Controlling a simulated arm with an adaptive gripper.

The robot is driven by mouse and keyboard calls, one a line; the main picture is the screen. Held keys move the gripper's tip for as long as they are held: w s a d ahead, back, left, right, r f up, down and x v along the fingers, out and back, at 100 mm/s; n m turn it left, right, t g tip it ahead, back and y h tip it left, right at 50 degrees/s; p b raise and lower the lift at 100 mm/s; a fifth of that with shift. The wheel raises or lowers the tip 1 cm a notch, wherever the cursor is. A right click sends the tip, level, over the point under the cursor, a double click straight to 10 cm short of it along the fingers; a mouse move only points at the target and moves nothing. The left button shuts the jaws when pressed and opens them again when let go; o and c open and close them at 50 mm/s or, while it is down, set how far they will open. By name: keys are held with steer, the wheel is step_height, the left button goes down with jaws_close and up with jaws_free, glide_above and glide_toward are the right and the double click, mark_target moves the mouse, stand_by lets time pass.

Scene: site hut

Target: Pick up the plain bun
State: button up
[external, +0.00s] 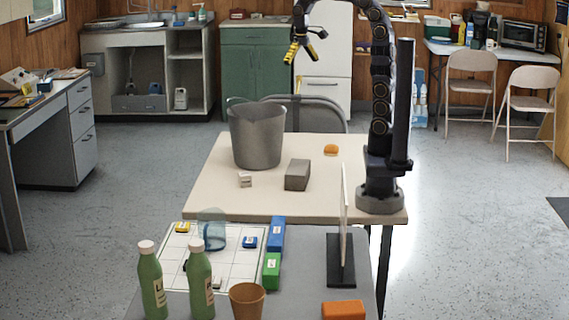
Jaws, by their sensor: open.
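The plain bun (331,149) is a small orange-brown round thing on the cream table, toward its far right part, left of my arm's base. My gripper (298,55) has yellow-tipped fingers and is open and empty. It hangs high above the far side of the table, up and to the left of the bun in the picture, clearly apart from it.
A grey bucket (257,137), a grey block (297,175) and a small white box (245,180) stand on the cream table (310,205). A nearer grey table holds green bottles (151,284), a brown cup (247,301) and an upright panel (344,207). Space around the bun looks clear.

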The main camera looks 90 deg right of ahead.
steer(key=s+d+f+m, duration=0.2)
steer(key=d+m, duration=0.3)
steer(key=d, duration=0.9)
steer(key=m, duration=0.5)
glide_above(332, 145)
step_height(332, 145, down, 3)
steer(key=shift+h, duration=0.3)
steer(key=f, duration=2.9)
steer(key=shift+w+a+f, duration=0.1)
steer(key=shift+w+a, duration=0.05)
steer(key=shift+w, duration=0.1)
steer(key=shift+s+f, duration=0.15)
steer(key=shift+f, duration=2.55)
steer(key=c, duration=1.2)
